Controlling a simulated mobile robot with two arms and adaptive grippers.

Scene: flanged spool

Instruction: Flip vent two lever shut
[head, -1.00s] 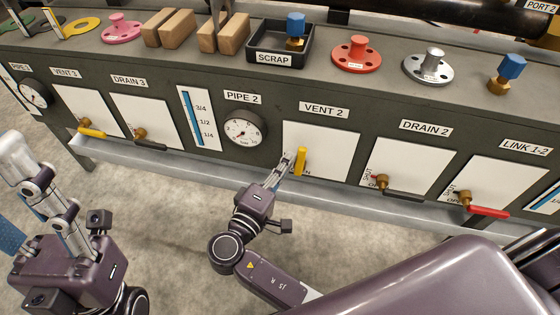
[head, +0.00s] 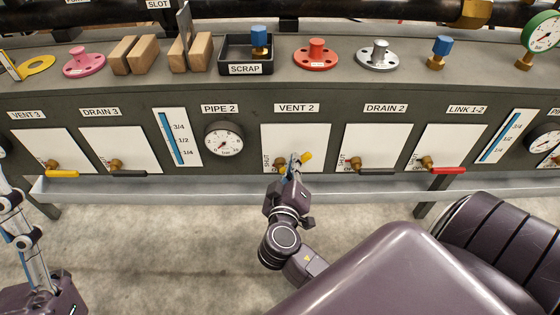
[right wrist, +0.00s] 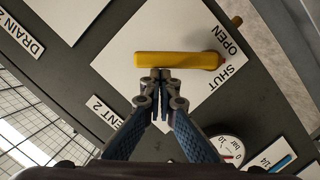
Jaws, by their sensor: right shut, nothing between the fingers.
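The yellow vent two lever (head: 306,158) is on the white plate (head: 318,135) under the VENT 2 label. It slants up and right, and in the right wrist view the lever (right wrist: 178,60) lies diagonally to the plate's edges. Its pivot end is near the words OPEN and SHUT. My right gripper (head: 291,166) is shut and empty in front of it. In the right wrist view its fingertips (right wrist: 160,75) are at the lever's long edge, seemingly touching it. My left gripper (head: 10,200) is at the far left, partly cut off; its jaw state is unclear.
The pipe 2 gauge (head: 223,139) is left of the plate, and the black drain 2 lever (head: 380,172) is to the right. A grey rail (head: 220,187) runs below. Flanged spools, wooden blocks and a scrap tray (head: 245,69) stand on the bench above. The floor in front is clear.

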